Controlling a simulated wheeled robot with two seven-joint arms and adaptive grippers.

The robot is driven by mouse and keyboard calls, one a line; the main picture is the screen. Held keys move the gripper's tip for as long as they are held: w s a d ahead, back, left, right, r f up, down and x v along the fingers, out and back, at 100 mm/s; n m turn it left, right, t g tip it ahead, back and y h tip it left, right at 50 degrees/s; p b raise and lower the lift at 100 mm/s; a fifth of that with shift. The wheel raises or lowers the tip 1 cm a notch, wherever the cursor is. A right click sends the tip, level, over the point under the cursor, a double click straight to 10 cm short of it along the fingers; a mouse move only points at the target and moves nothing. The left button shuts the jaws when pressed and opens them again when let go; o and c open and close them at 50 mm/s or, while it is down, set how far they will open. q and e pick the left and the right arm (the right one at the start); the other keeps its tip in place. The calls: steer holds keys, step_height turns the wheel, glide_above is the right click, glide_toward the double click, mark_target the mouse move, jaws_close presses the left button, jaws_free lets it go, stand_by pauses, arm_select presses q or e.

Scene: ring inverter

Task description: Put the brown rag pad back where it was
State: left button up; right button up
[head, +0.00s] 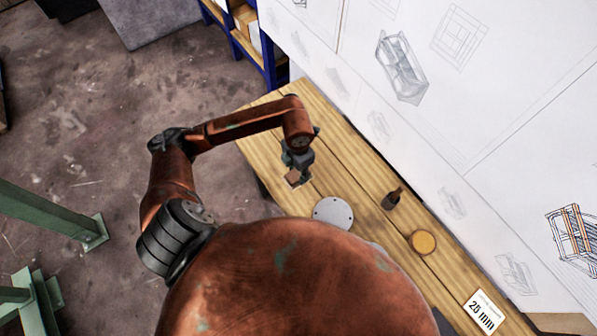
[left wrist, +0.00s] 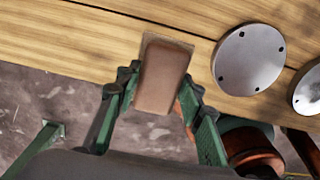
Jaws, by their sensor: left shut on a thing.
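The brown rag pad (left wrist: 162,78) is a small brown block between the fingers of my left gripper (left wrist: 158,105) in the left wrist view. My left gripper is shut on it. In the head view the pad (head: 294,178) shows just below my left gripper (head: 297,168), over the left part of the wooden bench (head: 345,185). I cannot tell whether the pad touches the bench top. My right gripper is not in view.
A grey metal disc with holes (head: 333,212) lies right of the pad. Farther right are a dark bottle (head: 392,199), a round yellow-orange item (head: 423,242) and a "25 mm" card (head: 484,311). A white drawing board (head: 440,100) stands behind the bench.

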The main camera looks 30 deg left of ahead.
arm_select(q)
steer(key=w+f, duration=0.1)
steer(key=w+a+f, duration=0.1)
steer(key=f, duration=0.1)
steer(key=w+f, duration=0.1)
steer(key=shift+a+f, duration=0.4)
steer(key=shift+w+a+f+b, duration=0.1)
steer(key=shift+w+f+b, duration=0.15)
steer(key=shift+f, duration=0.7)
steer(key=shift+w+a+f+b, duration=0.1)
steer(key=shift+f+b, duration=0.1)
steer(key=shift+f, duration=0.75)
steer(key=shift+f, duration=0.15)
steer(key=o, duration=1)
step_height(320, 180, up, 12)
steer(key=shift+r+p, duration=0.2)
steer(key=shift+p, duration=0.35)
